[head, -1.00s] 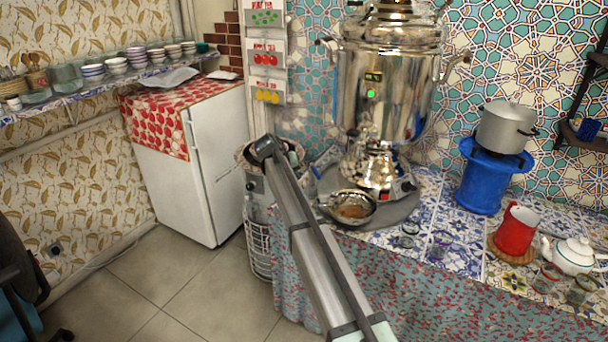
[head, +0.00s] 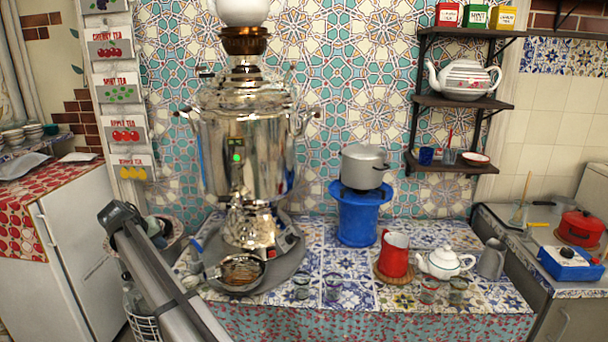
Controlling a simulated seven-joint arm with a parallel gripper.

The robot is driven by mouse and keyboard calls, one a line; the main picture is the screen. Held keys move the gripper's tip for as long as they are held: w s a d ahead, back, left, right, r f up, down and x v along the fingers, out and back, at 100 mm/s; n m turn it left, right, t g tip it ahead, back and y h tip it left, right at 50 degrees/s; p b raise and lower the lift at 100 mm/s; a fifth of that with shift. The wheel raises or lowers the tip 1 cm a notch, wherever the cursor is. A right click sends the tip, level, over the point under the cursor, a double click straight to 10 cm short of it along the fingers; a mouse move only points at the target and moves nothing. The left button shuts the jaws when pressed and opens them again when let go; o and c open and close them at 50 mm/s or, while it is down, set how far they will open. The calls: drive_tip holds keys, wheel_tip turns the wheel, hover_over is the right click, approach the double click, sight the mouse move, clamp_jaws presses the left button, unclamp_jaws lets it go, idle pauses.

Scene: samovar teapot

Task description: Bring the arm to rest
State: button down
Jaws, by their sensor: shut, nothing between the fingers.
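My arm (head: 170,285) shows in the head view as a long grey metal bar. It runs from the bottom edge up and left to a dark rounded end (head: 118,214). This end shows in front of the gap between the white fridge and the tiled counter. No gripper fingers can be made out, and nothing is seen held by the arm. The large silver samovar (head: 215,150) stands upright on the counter to the right of the arm. A metal strainer bowl (head: 237,290) with brown contents is at its foot, close to the bar in the picture.
The tiled counter (head: 345,262) bears a blue stand (head: 357,218) with a grey pot (head: 364,167), a red mug (head: 394,254), a white teapot (head: 444,262) and small glasses. A dark wall shelf (head: 462,102) is at right. The white fridge (head: 85,240) is at left.

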drive_tip(key=s+d+f+n+g+y, duration=0.25)
drive_tip(key=s+d+f, duration=0.25)
drive_tip(key=s+f, duration=0.6)
drive_tip(key=s+d+f+m+g+h, duration=0.15)
drive_tip(key=s+d+f, duration=0.25)
drive_tip(key=d+f, duration=0.55)
drive_tip(key=s+d+f+g+y, duration=0.1)
drive_tip(key=s+d+f+g, duration=0.15)
drive_tip(key=d+f, duration=0.7)
drive_tip(key=s+d+f+m+g+h, duration=0.1)
drive_tip(key=s+d+f, duration=0.4)
drive_tip(key=d+f, duration=0.5)
drive_tip(key=s+d+f+m+g, duration=0.2)
drive_tip(key=s+d+f, duration=0.3)
drive_tip(key=s+d, duration=0.4)
drive_tip(key=s+d+f+m+g, duration=0.2)
drive_tip(key=s+d+f, duration=0.3)
drive_tip(key=s+d, duration=0.4)
drive_tip(key=s+d+f+m+g, duration=0.2)
drive_tip(key=s+d+f, duration=0.3)
drive_tip(key=s+d, duration=0.4)
drive_tip(key=d+m, duration=0.1)
drive_tip(key=d, duration=0.6)
drive_tip(key=shift+s+f+y, duration=0.25)
drive_tip(key=shift+f+y, duration=0.05)
